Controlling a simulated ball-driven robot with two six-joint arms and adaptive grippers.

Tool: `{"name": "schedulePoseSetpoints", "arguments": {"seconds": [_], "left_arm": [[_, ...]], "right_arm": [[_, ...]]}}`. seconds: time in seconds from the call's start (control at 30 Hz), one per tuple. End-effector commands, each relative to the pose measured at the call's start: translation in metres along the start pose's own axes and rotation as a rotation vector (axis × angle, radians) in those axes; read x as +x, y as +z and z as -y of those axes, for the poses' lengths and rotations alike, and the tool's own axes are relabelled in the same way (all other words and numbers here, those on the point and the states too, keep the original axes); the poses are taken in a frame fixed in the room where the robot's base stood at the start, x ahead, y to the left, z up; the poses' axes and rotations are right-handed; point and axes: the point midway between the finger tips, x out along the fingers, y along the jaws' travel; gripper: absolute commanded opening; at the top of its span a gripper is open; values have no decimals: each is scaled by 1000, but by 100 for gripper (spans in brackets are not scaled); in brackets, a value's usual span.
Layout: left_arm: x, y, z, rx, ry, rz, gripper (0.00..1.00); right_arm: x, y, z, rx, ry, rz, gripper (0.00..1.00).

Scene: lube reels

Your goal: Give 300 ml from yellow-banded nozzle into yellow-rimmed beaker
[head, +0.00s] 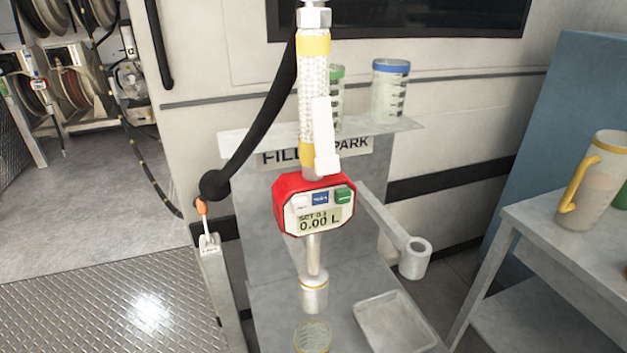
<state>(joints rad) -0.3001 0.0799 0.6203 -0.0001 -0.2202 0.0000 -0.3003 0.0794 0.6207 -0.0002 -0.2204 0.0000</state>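The yellow-banded nozzle (313,90) hangs upright in the middle of the head view, with a white lever on its right side. Its red meter (313,205) reads "SET 0.3" and "0.00 L". The spout (314,255) points down into a short metal cup (313,294) with a yellow ring. Below it, at the bottom edge, is a clear beaker with a yellow rim (312,335), partly cut off; I see no clear liquid level in it. Neither of my grippers is in view.
Green-rimmed (337,95) and blue-rimmed (390,92) beakers stand on the shelf. An empty ring holder (415,258) and a shallow tray (394,320) are right of the spout. A yellow-handled jug (595,180) stands on the right table. An orange-tipped lever (202,208) is left.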

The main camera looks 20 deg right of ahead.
Motion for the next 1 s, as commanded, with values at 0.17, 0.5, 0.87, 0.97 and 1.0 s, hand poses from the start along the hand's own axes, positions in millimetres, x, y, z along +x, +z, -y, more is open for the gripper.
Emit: {"name": "schedulePoseSetpoints", "arguments": {"seconds": [0.17, 0.5, 0.87, 0.97, 1.0], "left_arm": [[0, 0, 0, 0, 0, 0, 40], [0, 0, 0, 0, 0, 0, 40], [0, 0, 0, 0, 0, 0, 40], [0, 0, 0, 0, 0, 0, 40], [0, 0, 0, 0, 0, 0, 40]], "right_arm": [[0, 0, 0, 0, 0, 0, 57], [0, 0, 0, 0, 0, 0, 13], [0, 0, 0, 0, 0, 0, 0], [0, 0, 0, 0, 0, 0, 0], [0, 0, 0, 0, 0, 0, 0]]}}
